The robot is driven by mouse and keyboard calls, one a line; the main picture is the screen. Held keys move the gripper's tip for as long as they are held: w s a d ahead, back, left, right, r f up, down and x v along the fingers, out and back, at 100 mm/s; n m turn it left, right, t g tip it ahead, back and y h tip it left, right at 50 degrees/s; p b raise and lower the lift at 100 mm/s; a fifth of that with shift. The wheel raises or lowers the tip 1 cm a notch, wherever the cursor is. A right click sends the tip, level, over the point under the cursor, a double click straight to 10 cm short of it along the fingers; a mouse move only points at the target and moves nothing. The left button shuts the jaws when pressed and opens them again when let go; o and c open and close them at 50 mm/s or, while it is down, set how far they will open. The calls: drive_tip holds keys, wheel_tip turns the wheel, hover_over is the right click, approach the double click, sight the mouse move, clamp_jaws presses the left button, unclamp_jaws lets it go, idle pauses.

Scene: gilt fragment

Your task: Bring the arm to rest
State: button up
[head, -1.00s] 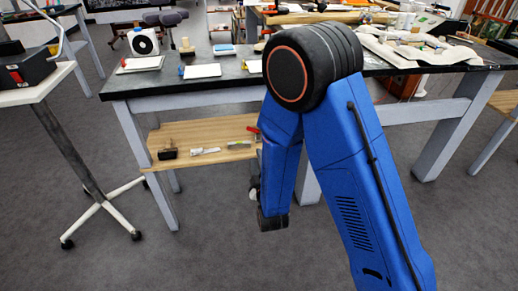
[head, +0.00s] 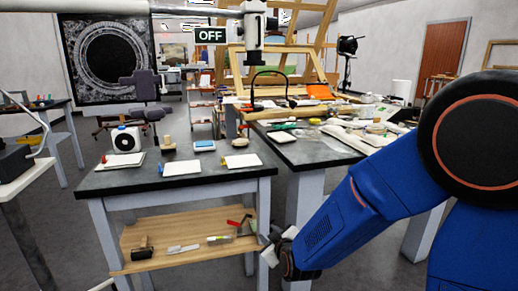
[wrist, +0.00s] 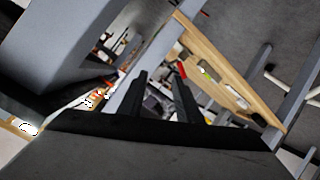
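My arm is blue with a black round elbow joint. In the head view it crosses the right side, and its forearm slopes down left to my gripper end (head: 276,250). That end is beside the front right of the near table, close to the lower shelf; its fingers are too small to read there. In the wrist view my gripper (wrist: 160,97) shows two dark fingers standing apart, with only background between them. The wrist view is tilted.
The near dark-topped table (head: 110,184) carries white pads and a white device (head: 125,139). Its wooden shelf (head: 190,258) holds several tools. A cluttered workbench (head: 310,152) stands to the right. A white stand (head: 22,178) is at left. Grey floor shows between the furniture.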

drive_tip(key=s+d+r+m+g, duration=0.2)
drive_tip(key=s+d+r+m, duration=0.1)
drive_tip(key=s+d+r, duration=0.4)
drive_tip(key=s+d+r+m+g+h, duration=0.1)
drive_tip(key=s+d+m+g+h, duration=0.1)
drive_tip(key=s+d, duration=0.7)
drive_tip(key=s+d+r+m+g+h, duration=0.2)
drive_tip(key=s+d, duration=0.7)
drive_tip(key=s, duration=0.9)
drive_tip(key=m+g, duration=0.2)
drive_tip(key=shift+d+r+m, duration=0.2)
drive_tip(key=shift+r+m, duration=0.1)
